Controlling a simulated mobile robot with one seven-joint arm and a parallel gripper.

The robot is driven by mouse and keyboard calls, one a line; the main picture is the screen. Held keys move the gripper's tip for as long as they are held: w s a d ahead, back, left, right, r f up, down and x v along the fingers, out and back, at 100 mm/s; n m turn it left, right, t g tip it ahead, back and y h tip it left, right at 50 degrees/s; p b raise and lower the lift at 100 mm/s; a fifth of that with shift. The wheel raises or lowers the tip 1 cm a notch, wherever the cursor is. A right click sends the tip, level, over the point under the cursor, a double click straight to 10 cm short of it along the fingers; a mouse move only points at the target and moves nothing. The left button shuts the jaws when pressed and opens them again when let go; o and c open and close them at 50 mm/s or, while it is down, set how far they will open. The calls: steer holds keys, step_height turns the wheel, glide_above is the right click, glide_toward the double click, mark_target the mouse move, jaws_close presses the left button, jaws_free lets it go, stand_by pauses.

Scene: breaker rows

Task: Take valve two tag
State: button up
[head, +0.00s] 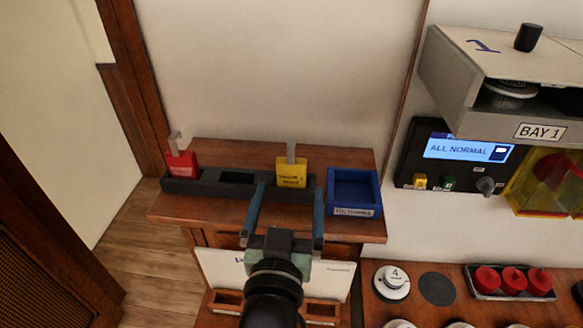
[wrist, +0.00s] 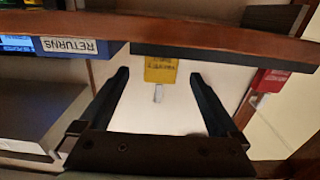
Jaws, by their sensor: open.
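A yellow tag (head: 291,172) with a grey metal hook stands in the right part of a dark rack (head: 214,188). Its lettering is too small to read surely. A red tag (head: 182,164) with a similar hook stands at the rack's left end; the slot between them looks empty. My gripper (head: 288,192) is open and empty, its fingers pointing toward the yellow tag from the near side. In the wrist view the yellow tag (wrist: 160,70) shows between the open fingertips (wrist: 160,77), apart from both. The red tag (wrist: 271,80) is off to the right there.
A blue tray (head: 353,192) with a returns label is just right of the rack on the wooden shelf (head: 220,213). A panel reading "ALL NORMAL" (head: 466,150) and a BAY 1 housing (head: 500,80) are further right. A white board (head: 215,268) is below the shelf.

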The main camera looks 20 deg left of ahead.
mark_target(291, 175)
steer(key=p+x, duration=0.1)
steer(key=x, duration=0.3)
steer(key=shift+a+r+p, duration=0.1)
steer(key=shift+r+p, duration=0.05)
steer(key=shift+p, duration=0.2)
steer(key=c, duration=1.4)
steer(key=shift+c, duration=0.2)
